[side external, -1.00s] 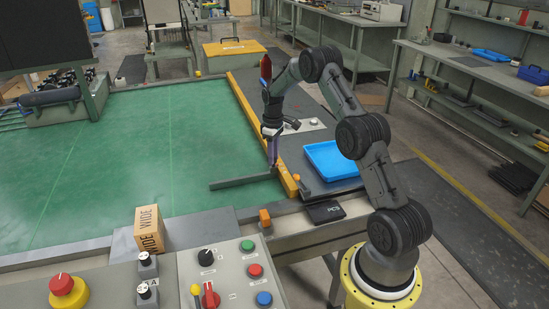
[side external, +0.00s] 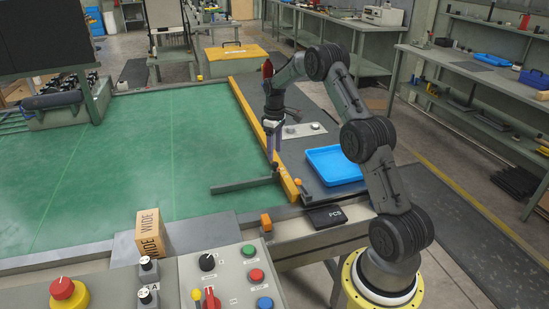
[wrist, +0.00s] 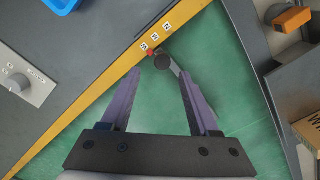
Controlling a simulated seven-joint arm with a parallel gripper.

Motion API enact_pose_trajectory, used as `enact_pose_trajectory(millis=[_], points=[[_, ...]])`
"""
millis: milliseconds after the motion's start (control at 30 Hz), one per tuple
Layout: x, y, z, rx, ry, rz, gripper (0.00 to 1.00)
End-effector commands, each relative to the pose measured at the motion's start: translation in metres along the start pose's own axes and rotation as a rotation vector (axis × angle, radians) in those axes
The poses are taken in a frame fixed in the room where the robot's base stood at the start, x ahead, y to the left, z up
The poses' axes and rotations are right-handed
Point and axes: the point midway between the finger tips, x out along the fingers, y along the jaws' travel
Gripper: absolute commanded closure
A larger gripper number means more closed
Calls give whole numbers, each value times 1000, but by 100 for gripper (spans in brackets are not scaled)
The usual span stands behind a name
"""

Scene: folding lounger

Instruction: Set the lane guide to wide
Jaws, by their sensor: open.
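The lane guide (side external: 243,185) is a grey bar lying over the green belt, its right end near the yellow rail (side external: 258,128). In the wrist view its round dark knob (wrist: 163,63) sits beside the rail, just beyond my fingertips, and part of the bar is hidden by the right finger. A small red mark sits by three white labels (wrist: 155,39) on the rail, too small to read surely. My gripper (side external: 273,159) points down above the guide's rail end; in the wrist view its purple fingers (wrist: 174,76) are open with nothing between them.
A tan box printed WIDE (side external: 150,234) stands at the belt's near edge. A blue tray (side external: 334,165) lies right of the rail. A control panel (side external: 225,280) with buttons and a red emergency stop (side external: 68,293) is in front. The belt left of the guide is clear.

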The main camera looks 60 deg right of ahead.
Motion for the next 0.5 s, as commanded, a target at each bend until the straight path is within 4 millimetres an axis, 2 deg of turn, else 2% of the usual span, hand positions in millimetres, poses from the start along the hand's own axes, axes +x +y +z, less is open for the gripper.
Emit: enact_pose_trajectory(millis=[100,233,500], points=[[-29,1,-1,0,5,4,38],[-56,1,-1,0,6,4,38],[-90,0,-1,0,3,3,38]])
